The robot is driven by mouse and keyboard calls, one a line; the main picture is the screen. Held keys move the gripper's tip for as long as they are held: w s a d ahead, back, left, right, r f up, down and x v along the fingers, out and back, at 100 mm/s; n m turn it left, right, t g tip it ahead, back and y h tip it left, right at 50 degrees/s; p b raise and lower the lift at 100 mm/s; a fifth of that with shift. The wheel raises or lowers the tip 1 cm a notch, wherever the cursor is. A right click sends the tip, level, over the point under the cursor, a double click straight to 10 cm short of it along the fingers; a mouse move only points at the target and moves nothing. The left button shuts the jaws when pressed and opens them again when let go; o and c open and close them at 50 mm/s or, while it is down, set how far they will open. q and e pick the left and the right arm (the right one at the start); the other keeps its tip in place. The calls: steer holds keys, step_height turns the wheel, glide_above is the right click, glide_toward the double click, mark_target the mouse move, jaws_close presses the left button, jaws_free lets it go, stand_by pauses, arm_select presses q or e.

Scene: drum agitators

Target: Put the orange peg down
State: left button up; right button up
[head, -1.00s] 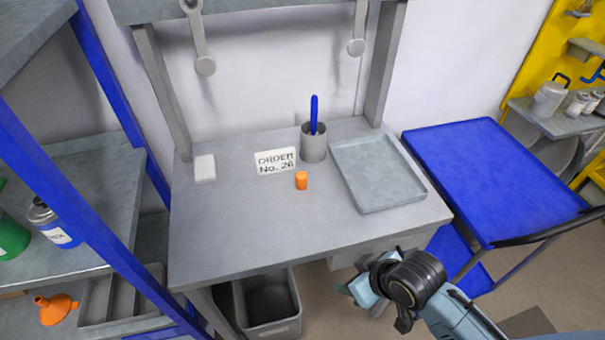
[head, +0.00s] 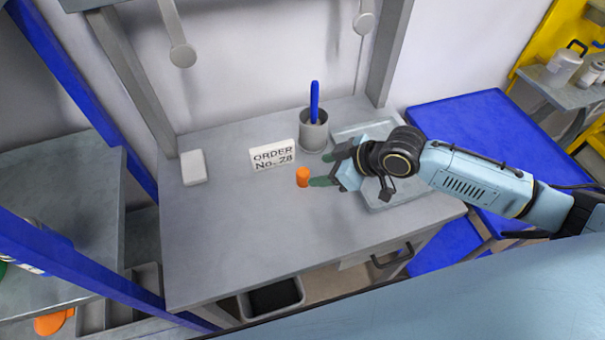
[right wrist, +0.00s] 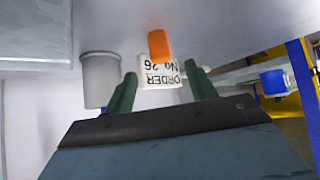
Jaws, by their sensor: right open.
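The orange peg (head: 302,177) stands upright on the grey workbench (head: 230,225), in front of the order sign. My right gripper (head: 322,168) is open just to the right of the peg, with its fingers pointing left toward it. In the right wrist view the peg (right wrist: 159,46) shows ahead, beyond the two green fingertips (right wrist: 162,82), with nothing held between them. My left gripper is not in view.
The order sign (head: 273,156) stands behind the peg. A grey cup (head: 313,133) with a blue-handled tool and a white block (head: 193,167) stand farther back. A grey tray (head: 385,200) lies partly under my right arm. The bench's front left is clear.

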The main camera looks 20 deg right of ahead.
mark_target(305, 173)
steer(key=shift+x, duration=0.8)
steer(key=shift+w+a+f, duration=0.15)
steer(key=shift+a+f, duration=0.05)
steer(key=shift+w+a+f, duration=0.1)
steer(key=shift+w+f, duration=0.05)
steer(key=x, duration=0.4)
steer(key=shift+a, duration=0.15)
steer(key=shift+w+a+f, duration=0.15)
steer(key=shift+w+f, duration=0.05)
steer(key=shift+f, duration=0.05)
steer(key=shift+c, duration=0.9)
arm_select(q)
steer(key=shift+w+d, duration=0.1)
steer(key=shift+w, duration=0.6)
arm_select(e)
steer(key=c, duration=1)
